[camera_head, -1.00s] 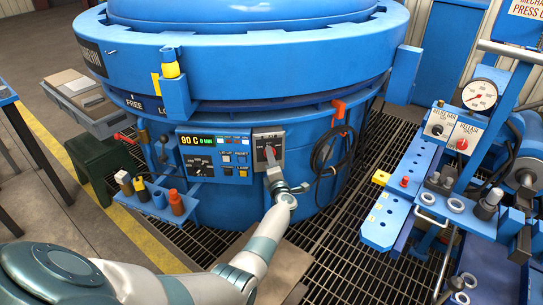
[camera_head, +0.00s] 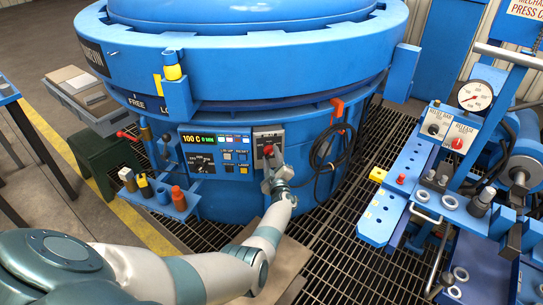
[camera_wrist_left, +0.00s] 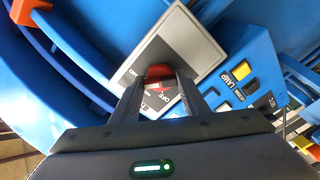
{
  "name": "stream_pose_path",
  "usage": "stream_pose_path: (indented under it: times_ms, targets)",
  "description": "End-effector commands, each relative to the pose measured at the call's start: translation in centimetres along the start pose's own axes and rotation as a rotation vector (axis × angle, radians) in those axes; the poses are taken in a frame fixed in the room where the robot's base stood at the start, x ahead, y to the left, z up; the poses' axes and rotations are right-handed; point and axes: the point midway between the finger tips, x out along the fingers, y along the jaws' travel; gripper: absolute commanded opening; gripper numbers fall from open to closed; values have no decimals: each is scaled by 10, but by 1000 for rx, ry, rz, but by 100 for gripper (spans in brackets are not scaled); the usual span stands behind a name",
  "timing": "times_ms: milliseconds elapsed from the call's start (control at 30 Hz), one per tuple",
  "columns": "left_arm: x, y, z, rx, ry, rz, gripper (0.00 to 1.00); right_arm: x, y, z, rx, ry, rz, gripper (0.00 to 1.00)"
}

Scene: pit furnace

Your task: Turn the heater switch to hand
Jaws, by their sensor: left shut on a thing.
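The heater switch is a red knob (camera_wrist_left: 158,74) on a light grey plate with a dark label, which also shows in the head view (camera_head: 263,134) on the front of the blue furnace. My left gripper (camera_wrist_left: 160,92) has its two dark fingers on either side of the knob and is shut on it. In the head view the left gripper (camera_head: 270,160) reaches the plate from below and covers part of it. The knob's exact setting cannot be read. My right gripper is not in view.
A coiled black cable (camera_head: 328,150) hangs on an orange hook at the right. A press bench (camera_head: 400,185) stands at the right.

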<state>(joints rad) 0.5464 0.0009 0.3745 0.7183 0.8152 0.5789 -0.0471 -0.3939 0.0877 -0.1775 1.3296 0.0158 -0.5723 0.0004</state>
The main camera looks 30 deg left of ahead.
Motion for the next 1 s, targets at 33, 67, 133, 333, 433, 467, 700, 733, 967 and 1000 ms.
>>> stream_pose_path:
  times_ms: [33, 67, 133, 333, 433, 467, 700, 733, 967, 1000]
  targets:
    - [-1, 0, 0, 33, -2, -3, 18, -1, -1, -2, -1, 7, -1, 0]
    - [-1, 0, 1, 54, -3, -2, 18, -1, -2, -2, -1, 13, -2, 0]
    - [-1, -1, 1, 96, -3, -2, 18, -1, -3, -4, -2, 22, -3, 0]
    - [-1, -1, 1, 177, -3, -2, 18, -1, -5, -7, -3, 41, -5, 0]
    - [-1, -1, 2, 196, -4, -1, 18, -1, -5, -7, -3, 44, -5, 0]
    - [-1, -2, 2, 199, -4, -1, 18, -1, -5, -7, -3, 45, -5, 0]
    - [-1, -2, 2, 207, -4, -1, 18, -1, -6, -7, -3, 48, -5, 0]
    - [-1, -2, 2, 207, -4, -1, 18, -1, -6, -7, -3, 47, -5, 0]
    - [-1, -2, 2, 207, -3, -1, 59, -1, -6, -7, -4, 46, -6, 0]
    - [-1, -2, 1, 206, -3, -1, 59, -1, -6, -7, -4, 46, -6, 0]
